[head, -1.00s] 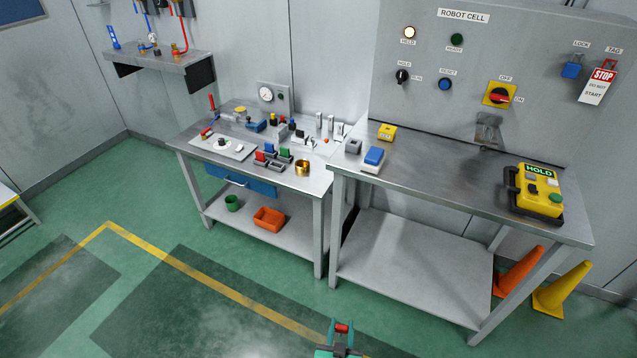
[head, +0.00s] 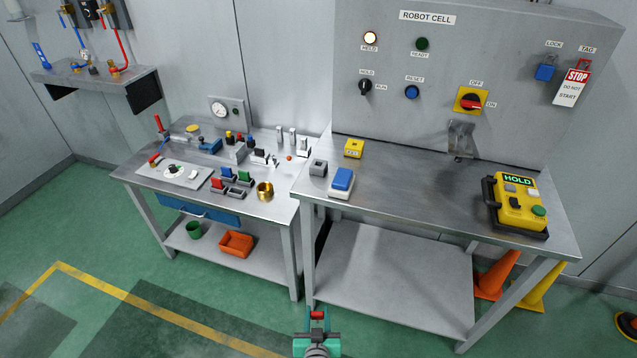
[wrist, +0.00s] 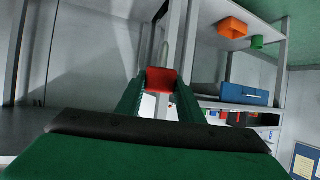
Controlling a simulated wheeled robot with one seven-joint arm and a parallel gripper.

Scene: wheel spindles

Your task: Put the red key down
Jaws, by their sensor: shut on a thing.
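The red key (wrist: 161,80) is held between the two fingers of my gripper (wrist: 160,92) in the wrist view. In the head view my gripper (head: 317,322) is low at the bottom centre, with the red key (head: 317,315) at its tip. It is in front of the two benches, apart from both. My gripper is shut on the key. The key's lower part is hidden by the fingers in the head view.
The left bench (head: 143,182) is crowded with small parts and coloured blocks. The right bench (head: 420,205) holds a yellow HOLD pendant (head: 518,205), a blue-topped block (head: 342,182) and a yellow block (head: 354,149), with bare metal between.

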